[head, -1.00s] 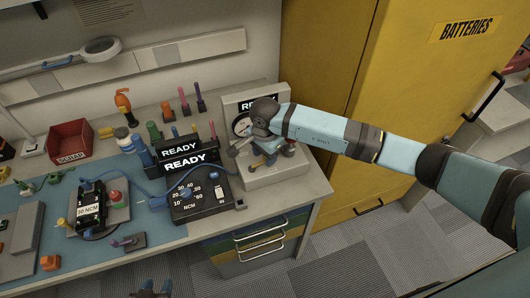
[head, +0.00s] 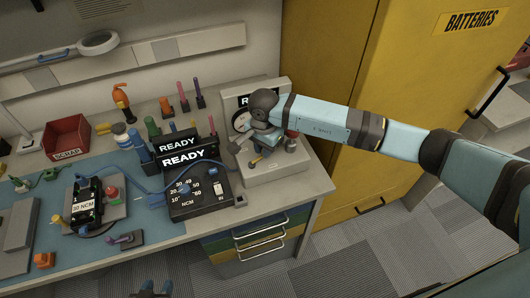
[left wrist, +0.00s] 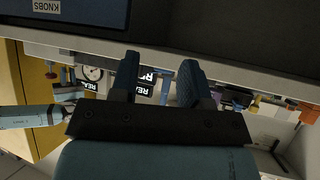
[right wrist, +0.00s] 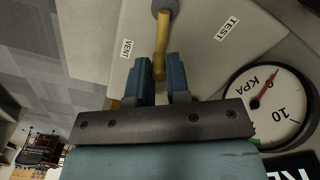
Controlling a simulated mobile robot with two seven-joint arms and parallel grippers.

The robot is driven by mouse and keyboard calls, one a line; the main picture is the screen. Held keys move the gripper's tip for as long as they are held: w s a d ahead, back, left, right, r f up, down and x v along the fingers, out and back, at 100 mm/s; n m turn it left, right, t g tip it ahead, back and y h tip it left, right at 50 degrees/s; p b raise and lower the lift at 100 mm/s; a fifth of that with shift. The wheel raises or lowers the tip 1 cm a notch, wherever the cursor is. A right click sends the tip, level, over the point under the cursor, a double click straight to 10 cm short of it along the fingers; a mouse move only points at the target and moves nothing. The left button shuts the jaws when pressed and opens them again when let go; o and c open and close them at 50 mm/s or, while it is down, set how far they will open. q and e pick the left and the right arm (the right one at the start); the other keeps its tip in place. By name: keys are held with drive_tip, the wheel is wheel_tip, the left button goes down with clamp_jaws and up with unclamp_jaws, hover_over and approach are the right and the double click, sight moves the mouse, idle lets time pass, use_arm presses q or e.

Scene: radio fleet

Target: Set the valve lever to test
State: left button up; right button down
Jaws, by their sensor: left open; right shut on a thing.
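The valve lever (right wrist: 160,45) is a yellow bar on a grey round hub (right wrist: 165,6) in the right wrist view. It lies between the VENT label (right wrist: 127,48) and the TEST label (right wrist: 228,28). My right gripper (right wrist: 164,82) is shut on the lever's free end. In the head view my right gripper (head: 262,147) is over the grey valve stand, and its wrist hides much of the lever. My left gripper (left wrist: 157,80) is open and empty in the left wrist view, away from the valve.
A pressure gauge (right wrist: 268,105) with a red needle is beside the lever. A black box (head: 198,193) reading READY stands left of the valve stand (head: 275,176). A red scrap bin (head: 68,138) and several tools are further left. A yellow cabinet (head: 400,70) is at right.

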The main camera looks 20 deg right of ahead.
drive_tip(key=n+b, duration=0.1)
drive_tip(key=b, duration=0.1)
drive_tip(key=w+n+b, duration=0.1)
drive_tip(key=b, duration=0.1)
drive_tip(key=shift+a+f+n, duration=0.25)
drive_tip(key=shift+f+n, duration=0.05)
drive_tip(key=n+b, duration=0.2)
drive_tip(key=b, duration=0.1)
drive_tip(key=w+a+n+b, duration=0.1)
drive_tip(key=n+b, duration=0.1)
drive_tip(key=b, duration=0.1)
drive_tip(key=shift+w+a, duration=0.15)
drive_tip(key=n+b, duration=0.2)
drive_tip(key=n, duration=0.1)
drive_tip(key=shift+w+a+r+b, duration=0.1)
drive_tip(key=shift+w+a+b, duration=0.1)
drive_tip(key=shift+a+b, duration=0.2)
drive_tip(key=shift+w+a+r+n+b, duration=0.1)
drive_tip(key=shift+a+n+b, duration=0.25)
drive_tip(key=shift+n+b, duration=0.5)
drive_tip(key=shift+a+r+n+b, duration=0.1)
drive_tip(key=shift+a+n+b, duration=0.05)
drive_tip(key=shift+n+b, duration=0.2)
use_arm(q)
wheel_tip(320, 180, down, 10)
drive_tip(key=w+d, duration=0.1)
drive_tip(key=shift+w+d+r, duration=0.1)
drive_tip(key=shift+r, duration=0.25)
